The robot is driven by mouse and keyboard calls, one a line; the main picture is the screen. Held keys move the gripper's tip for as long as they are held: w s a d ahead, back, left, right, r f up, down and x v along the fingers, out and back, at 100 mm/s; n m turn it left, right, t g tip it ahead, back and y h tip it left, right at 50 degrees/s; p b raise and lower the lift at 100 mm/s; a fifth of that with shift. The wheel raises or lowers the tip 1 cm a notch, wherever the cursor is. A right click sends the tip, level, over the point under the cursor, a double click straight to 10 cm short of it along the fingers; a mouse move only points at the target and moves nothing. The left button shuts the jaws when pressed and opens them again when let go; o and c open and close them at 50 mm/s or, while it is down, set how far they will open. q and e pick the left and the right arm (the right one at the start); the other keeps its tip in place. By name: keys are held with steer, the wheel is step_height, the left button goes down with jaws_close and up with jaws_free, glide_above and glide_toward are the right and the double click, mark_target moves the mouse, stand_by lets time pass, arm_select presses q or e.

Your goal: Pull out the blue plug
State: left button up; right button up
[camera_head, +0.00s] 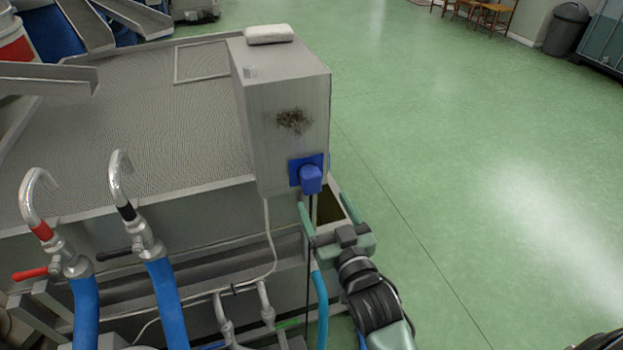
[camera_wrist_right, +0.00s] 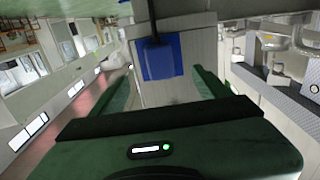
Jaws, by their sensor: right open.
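The blue plug (camera_head: 311,181) sits in a blue socket plate (camera_head: 294,172) on the front of a grey metal box (camera_head: 285,95). A dark cable hangs down from it. My right gripper (camera_head: 328,212) is open and empty, just below the plug, with its green fingers pointing up toward the box. In the right wrist view, the plug (camera_wrist_right: 158,62) appears beyond and between the two open fingers (camera_wrist_right: 162,88), not held, with the black cable running to the top of that view. My left gripper is not in view.
Two tap pipes with a red (camera_head: 30,273) and a black handle (camera_head: 113,254) and blue hoses (camera_head: 167,300) stand at the left. A white bundle (camera_head: 268,34) lies on the box. A white cable (camera_head: 270,235) runs down its left side. Green floor (camera_head: 480,190) is clear at right.

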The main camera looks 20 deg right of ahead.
mark_target(314, 185)
steer(key=shift+w+a+b, duration=0.15)
steer(key=shift+w+b, duration=0.65)
steer(key=shift+w, duration=3.75)
steer(key=shift+p, duration=0.45)
jaws_close()
steer(key=shift+s, duration=0.1)
